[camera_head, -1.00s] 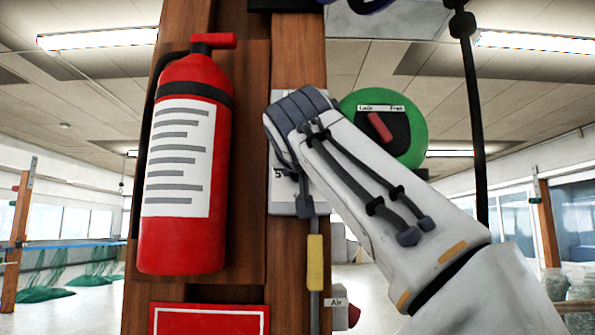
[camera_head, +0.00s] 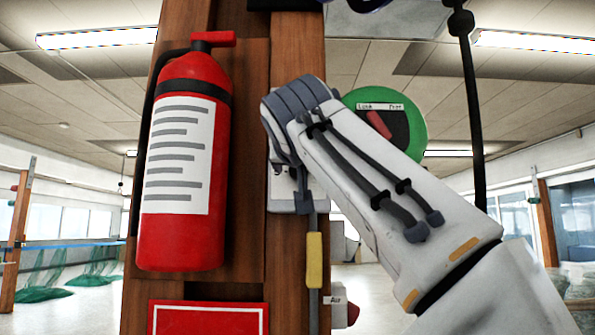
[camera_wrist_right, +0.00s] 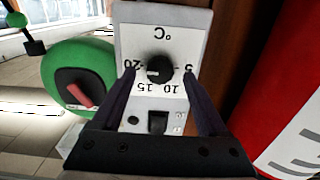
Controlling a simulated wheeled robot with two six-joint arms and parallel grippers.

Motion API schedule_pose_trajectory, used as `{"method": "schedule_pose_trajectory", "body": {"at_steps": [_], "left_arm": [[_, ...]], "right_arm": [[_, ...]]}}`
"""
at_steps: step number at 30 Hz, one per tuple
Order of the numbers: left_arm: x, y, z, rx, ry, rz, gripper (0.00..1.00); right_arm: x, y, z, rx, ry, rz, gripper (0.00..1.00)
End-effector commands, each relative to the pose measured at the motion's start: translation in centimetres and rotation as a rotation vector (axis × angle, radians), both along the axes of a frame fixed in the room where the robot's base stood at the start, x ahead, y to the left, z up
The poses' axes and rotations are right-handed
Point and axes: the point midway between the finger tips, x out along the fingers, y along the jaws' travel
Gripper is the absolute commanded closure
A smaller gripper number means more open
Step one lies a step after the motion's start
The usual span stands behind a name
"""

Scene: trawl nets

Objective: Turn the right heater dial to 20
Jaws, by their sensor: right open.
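The heater dial is a round black knob (camera_wrist_right: 159,69) on a pale control plate (camera_wrist_right: 188,18), upside down in the right wrist view. The scale reads 5, 10, 15 and 20, with 20 on the picture's left. A small pale mark on the knob appears to face left, toward the 20. My right gripper (camera_wrist_right: 158,74) is open, with one dark finger on each side of the knob; contact cannot be told. My left gripper is not in view.
A red fire extinguisher (camera_head: 183,240) hangs on the wooden post (camera_head: 285,290) left of the plate. A green disc with a red lever (camera_head: 378,124) is behind my right arm. A black switch (camera_wrist_right: 158,122) sits on the plate near the dial.

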Motion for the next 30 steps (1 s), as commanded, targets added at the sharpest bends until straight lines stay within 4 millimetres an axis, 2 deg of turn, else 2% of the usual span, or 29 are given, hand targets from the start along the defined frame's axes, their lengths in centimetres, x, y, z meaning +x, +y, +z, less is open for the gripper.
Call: {"method": "schedule_pose_trajectory", "body": {"at_steps": [1,6,13,18,30], "left_arm": [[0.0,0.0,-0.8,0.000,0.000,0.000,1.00],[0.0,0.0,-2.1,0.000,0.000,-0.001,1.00],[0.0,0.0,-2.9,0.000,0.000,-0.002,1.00],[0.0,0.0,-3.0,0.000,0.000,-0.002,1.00],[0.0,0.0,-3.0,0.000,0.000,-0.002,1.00]], "right_arm": [[-1.0,0.1,-0.3,0.002,-0.001,0.005,0.23],[-4.5,0.1,-0.4,0.004,-0.001,0.007,0.23],[-8.1,0.1,-0.2,0.002,0.001,0.005,0.23],[-9.1,0.1,-0.2,0.001,0.003,0.002,0.23],[-9.1,0.0,-0.1,0.001,0.003,0.000,0.23]]}}
